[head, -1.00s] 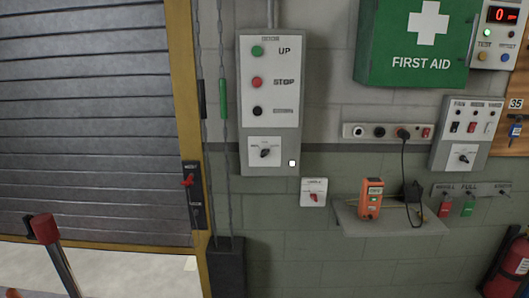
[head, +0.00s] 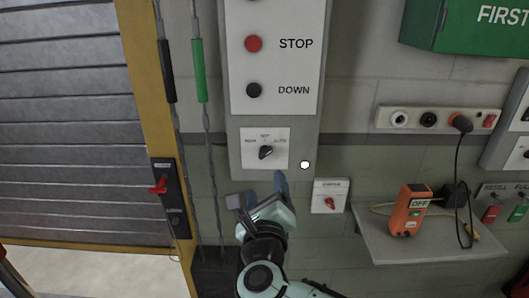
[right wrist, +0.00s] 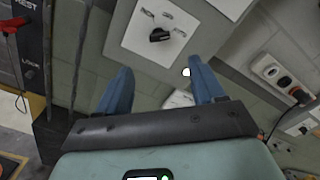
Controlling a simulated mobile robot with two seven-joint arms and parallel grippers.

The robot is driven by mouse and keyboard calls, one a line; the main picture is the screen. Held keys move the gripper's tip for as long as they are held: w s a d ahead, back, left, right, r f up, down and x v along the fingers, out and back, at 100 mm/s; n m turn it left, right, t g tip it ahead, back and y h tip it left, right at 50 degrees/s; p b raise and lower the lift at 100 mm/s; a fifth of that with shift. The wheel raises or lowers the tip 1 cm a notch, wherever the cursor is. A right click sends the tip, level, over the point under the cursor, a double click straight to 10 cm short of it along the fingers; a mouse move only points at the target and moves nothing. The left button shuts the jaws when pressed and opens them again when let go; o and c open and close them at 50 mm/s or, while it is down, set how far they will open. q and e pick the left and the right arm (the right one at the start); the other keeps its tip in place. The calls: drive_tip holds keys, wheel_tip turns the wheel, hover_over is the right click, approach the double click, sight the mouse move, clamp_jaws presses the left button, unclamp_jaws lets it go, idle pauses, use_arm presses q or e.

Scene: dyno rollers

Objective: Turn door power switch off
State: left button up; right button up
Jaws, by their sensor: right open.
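The grey door control panel (head: 235,120) carries a red STOP button (head: 253,44), a black DOWN button (head: 253,90) and a white plate with a black rotary knob (head: 265,152). The knob's plate has three position labels, and the knob sits tilted; it also shows in the right wrist view (right wrist: 160,34). A small white box with a red knob (head: 329,203) is on the wall to the lower right; its label is hard to read. My right gripper (head: 261,192) is open and empty just below the black knob. My left gripper is not in view.
A red lever (head: 159,186) is on a black plate by the yellow door frame. Cables with a green sleeve (head: 199,72) hang left of the panel. A shelf (head: 425,245) with an orange device (head: 410,209) and a socket strip (head: 425,120) are to the right.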

sight(265, 155)
drive_tip(key=w+p, duration=0.3)
drive_tip(key=w, duration=0.8)
drive_tip(key=shift+w+p, duration=0.25)
drive_tip(key=shift+p, duration=0.15)
drive_tip(key=shift+w, duration=0.6)
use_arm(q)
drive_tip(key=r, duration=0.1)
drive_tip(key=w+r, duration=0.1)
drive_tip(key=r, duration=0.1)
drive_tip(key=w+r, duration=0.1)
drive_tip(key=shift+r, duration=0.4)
use_arm(e)
drive_tip(key=shift+f, duration=0.1)
drive_tip(key=c, duration=1.1)
